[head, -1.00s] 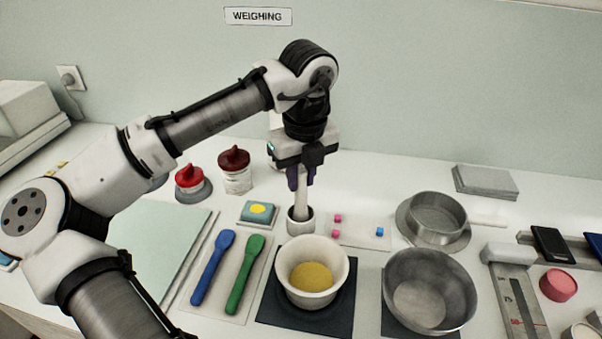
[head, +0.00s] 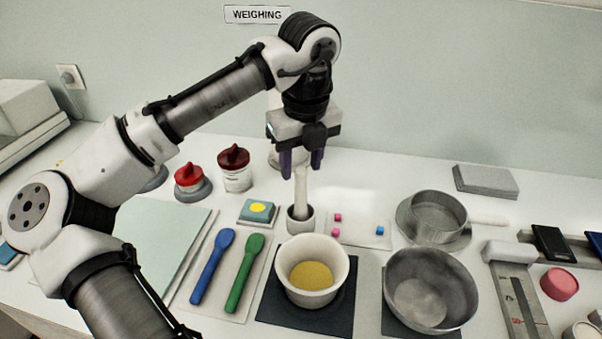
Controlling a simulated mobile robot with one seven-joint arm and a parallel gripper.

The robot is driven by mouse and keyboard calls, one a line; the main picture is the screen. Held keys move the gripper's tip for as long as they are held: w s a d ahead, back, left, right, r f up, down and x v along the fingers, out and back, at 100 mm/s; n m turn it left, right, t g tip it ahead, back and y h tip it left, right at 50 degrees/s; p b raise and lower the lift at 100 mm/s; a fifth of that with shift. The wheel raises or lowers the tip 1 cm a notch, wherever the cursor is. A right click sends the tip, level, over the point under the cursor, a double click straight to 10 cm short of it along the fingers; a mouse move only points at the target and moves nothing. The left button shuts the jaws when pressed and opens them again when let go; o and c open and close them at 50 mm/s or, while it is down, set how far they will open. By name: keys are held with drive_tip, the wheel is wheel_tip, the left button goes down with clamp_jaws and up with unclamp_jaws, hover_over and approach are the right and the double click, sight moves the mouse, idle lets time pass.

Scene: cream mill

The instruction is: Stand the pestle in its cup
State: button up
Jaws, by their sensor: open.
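The white pestle (head: 301,188) stands nearly upright with its lower end inside its small cup (head: 300,222). The cup is pale outside with a dark inside, and stands behind the mortar. My gripper (head: 301,168) is above the pestle, its dark purple fingers open and spread to either side of the pestle's upper end. The gripper appears clear of the pestle. The pestle's foot is hidden inside the cup.
A cream mortar (head: 313,247) with yellow powder stands on a dark mat in front of the cup. Blue (head: 212,267) and green (head: 246,273) spatulas lie to the left. A tray (head: 358,236) with small pink and blue cubes lies right of the cup. A metal bowl (head: 430,262) stands further right.

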wheel_tip(320, 180, up, 9)
drive_tip(key=shift+s+d, duration=0.25)
drive_tip(key=shift+s, duration=0.15)
drive_tip(key=shift+f, duration=0.15)
